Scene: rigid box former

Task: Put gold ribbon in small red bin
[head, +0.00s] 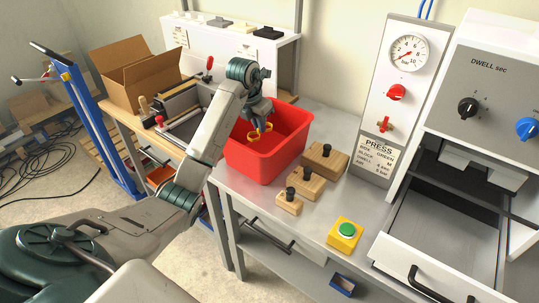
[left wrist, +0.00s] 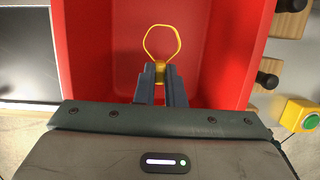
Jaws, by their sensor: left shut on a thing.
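The gold ribbon (left wrist: 162,42) is a thin yellow loop in the left wrist view. Its knot sits between the fingertips of my left gripper (left wrist: 161,75), which is shut on it. In the head view the ribbon (head: 253,132) shows small and yellow at the tip of my left gripper (head: 262,123). The small red bin (head: 262,168) stands on the grey bench. The gripper and ribbon are over the bin's opening, inside its outline in both views. How far they are above the bin's floor I cannot tell. My right gripper is not in view.
Wooden blocks with black knobs (head: 325,160) stand right of the bin. A yellow box with a green button (head: 345,234) is at the bench's front. The press panel (head: 385,90) rises behind. An open cardboard box (head: 135,75) stands at the left.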

